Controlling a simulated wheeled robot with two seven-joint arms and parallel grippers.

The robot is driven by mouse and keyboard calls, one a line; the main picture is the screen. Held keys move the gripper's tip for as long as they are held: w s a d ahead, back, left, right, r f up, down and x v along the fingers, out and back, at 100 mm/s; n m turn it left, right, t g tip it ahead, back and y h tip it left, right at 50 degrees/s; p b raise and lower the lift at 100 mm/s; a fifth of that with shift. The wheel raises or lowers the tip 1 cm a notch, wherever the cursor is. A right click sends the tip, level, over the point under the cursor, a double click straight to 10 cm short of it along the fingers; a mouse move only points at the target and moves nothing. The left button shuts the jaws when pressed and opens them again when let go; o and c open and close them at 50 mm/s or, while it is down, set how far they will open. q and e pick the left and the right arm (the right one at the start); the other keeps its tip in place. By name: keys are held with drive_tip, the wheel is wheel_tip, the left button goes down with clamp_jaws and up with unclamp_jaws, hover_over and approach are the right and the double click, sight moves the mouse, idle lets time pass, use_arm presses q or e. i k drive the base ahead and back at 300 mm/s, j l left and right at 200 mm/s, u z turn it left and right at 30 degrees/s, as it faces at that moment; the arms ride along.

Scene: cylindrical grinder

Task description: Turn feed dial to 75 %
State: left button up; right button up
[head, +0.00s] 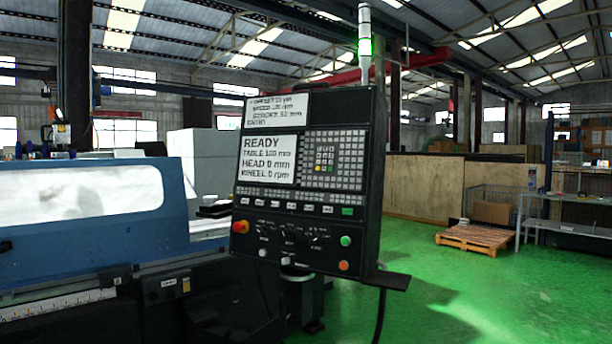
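The control panel (308,180) of the grinder stands upright in the middle of the head view, turned slightly. Several small dark dials (289,232) sit in a row on its lower part. Their labels and pointer positions are too small to read, so I cannot tell which one is the feed dial or where it is set. The panel's screen (268,160) reads READY, with table, head and wheel lines below. Neither of my grippers is in view.
A red emergency-stop knob (240,227) is left of the dials; green (346,241) and orange (343,266) buttons are right. A dark shelf (392,281) juts from the panel's lower right. The blue grinder body (170,240) fills the left. Green floor (470,300) is open at right.

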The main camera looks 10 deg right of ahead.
sight(316, 240)
drive_tip(key=i+j+z, duration=0.3)
drive_tip(key=i+j, duration=0.35)
drive_tip(key=i, duration=0.15)
